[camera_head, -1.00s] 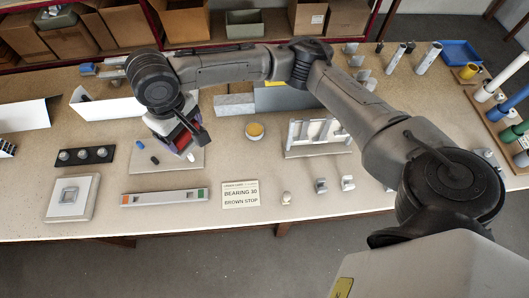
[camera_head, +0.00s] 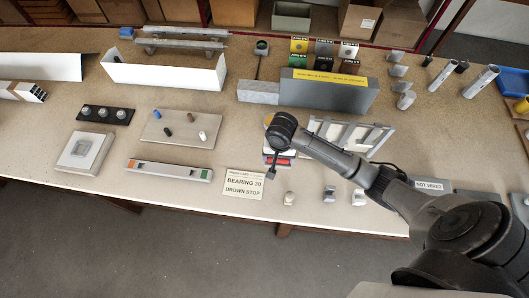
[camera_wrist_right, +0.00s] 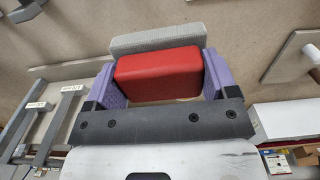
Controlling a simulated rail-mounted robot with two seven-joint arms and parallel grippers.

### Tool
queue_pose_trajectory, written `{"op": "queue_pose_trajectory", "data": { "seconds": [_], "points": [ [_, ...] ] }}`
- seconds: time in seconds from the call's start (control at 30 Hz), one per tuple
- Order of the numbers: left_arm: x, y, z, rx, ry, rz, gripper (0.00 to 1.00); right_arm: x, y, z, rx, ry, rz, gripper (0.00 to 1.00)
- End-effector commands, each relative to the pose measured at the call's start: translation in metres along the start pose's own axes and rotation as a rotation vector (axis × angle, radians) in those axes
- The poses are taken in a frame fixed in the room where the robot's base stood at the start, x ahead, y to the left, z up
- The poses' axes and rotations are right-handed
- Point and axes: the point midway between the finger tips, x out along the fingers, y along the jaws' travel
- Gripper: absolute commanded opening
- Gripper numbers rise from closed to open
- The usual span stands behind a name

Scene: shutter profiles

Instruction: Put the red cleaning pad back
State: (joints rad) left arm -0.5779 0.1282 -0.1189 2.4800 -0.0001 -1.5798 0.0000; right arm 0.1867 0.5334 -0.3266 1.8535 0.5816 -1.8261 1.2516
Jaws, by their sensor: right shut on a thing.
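The red cleaning pad (camera_wrist_right: 158,73) is a red block between the two purple fingers of my right gripper (camera_wrist_right: 160,84) in the right wrist view, and the gripper is shut on it. A grey strip (camera_wrist_right: 157,39) lies along the pad's far side; I cannot tell whether it is part of the pad. In the head view my right gripper (camera_head: 278,160) is low near the table's middle, largely hidden under the wrist, with a bit of red showing. I cannot tell whether the pad touches the table. My left gripper is out of view.
A silver slotted frame (camera_head: 350,136) stands just right of the gripper. A sign (camera_head: 243,184) reading "BEARING 30 BROWN STOP" lies to the left front. A board with small pegs (camera_head: 180,128) is further left. A long grey box (camera_head: 325,92) stands behind.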

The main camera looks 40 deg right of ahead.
Motion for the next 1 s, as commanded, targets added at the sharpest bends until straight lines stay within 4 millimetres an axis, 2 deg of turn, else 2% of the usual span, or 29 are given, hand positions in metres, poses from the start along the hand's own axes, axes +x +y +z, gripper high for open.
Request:
{"op": "queue_pose_trajectory", "data": {
  "seconds": [0.17,0.6,0.8,1.0],
  "points": [
    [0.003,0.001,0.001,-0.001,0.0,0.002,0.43,0.015,0.006,-0.006,0.033,0.0,-0.002,0.6],
    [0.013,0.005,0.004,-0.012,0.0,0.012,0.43,0.065,-0.041,-0.072,0.037,0.0,-0.002,0.6],
    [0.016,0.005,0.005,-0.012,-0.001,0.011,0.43,0.078,-0.053,-0.089,0.034,0.0,-0.003,0.6],
    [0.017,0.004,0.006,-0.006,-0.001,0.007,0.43,0.082,-0.057,-0.095,0.035,0.0,-0.002,0.6]
  ]
}}
